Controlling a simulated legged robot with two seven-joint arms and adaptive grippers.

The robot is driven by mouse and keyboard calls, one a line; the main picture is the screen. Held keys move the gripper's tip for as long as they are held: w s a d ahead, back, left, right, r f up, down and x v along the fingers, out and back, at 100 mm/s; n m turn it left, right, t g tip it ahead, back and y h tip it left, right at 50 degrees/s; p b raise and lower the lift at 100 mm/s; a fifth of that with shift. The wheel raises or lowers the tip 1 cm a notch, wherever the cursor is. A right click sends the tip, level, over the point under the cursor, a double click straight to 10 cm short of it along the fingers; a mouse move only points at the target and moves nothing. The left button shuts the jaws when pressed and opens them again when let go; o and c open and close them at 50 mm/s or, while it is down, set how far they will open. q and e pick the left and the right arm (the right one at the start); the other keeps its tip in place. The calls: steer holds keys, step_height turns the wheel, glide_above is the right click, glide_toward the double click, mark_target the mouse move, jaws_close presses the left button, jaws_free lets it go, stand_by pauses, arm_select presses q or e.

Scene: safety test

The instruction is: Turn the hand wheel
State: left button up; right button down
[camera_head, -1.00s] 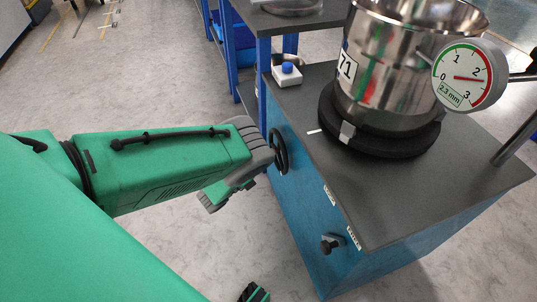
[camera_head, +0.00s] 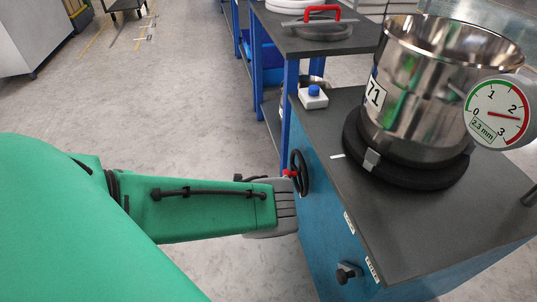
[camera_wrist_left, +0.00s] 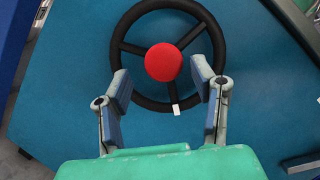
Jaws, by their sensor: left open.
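The black hand wheel (camera_head: 299,172) with a red hub sits on the blue side panel of the cabinet. In the left wrist view the wheel (camera_wrist_left: 122,29) faces me, with a white mark on its lower rim. My left gripper (camera_wrist_left: 161,84) is open, with one finger on each side of the red hub (camera_wrist_left: 163,62), over the lower half of the wheel. I cannot tell whether the fingers touch the wheel. In the head view the fingers are mostly hidden behind my left wrist. My right gripper is not in view.
The cabinet's grey top (camera_head: 405,225) carries a steel pot (camera_head: 428,90) on a black ring, a dial gauge (camera_head: 497,112) and a white box with a blue button (camera_head: 313,97). A black knob (camera_head: 347,273) sticks out lower on the panel.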

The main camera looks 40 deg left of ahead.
arm_select(q)
steer(key=v, duration=0.5)
steer(key=shift+s+d, duration=0.1)
steer(key=shift+s, duration=0.1)
stand_by(0.3)
